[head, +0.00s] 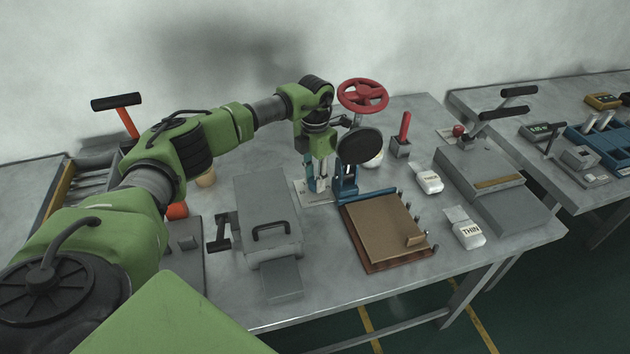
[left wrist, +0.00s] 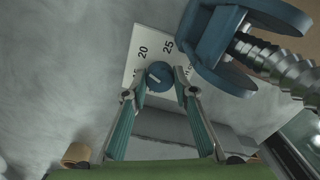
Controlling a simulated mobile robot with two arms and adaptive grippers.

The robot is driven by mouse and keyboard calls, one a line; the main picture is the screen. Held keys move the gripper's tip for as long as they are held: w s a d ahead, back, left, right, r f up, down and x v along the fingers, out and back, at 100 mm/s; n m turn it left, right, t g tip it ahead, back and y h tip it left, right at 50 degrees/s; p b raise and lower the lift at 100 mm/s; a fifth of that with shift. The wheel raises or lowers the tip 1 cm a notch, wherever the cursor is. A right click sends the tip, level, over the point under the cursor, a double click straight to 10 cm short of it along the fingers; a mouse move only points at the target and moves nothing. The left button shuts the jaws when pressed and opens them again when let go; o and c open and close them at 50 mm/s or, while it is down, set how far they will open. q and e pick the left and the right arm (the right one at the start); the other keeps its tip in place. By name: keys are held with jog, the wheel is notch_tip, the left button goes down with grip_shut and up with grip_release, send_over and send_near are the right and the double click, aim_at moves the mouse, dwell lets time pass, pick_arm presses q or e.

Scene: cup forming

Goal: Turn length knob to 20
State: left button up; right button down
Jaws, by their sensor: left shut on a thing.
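The length knob (left wrist: 160,75) is a small round blue knob with a pale pointer mark, on a white scale plate (left wrist: 146,36). The plate shows the numbers 20 and 25 in the left wrist view; other markings are partly hidden. I cannot tell exactly which mark the pointer lines up with. My left gripper (left wrist: 157,86) is shut on the knob, with a fingertip on either side of it. In the head view my left gripper (head: 319,184) reaches down onto the plate (head: 303,190) beside the blue press (head: 347,180), hiding the knob. My right gripper is not in view.
A red handwheel (head: 362,95) and a dark round disc (head: 359,145) stand close right of my left wrist. A grey machine (head: 267,205) with a handle is to its left. A brown board (head: 383,232) lies in front.

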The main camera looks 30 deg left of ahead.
aim_at(315, 180)
pick_arm(q)
jog(key=shift+m, duration=0.6)
jog(key=shift+r, duration=0.1)
jog(key=o, duration=1.1)
notch_tip(315, 180, up, 12)
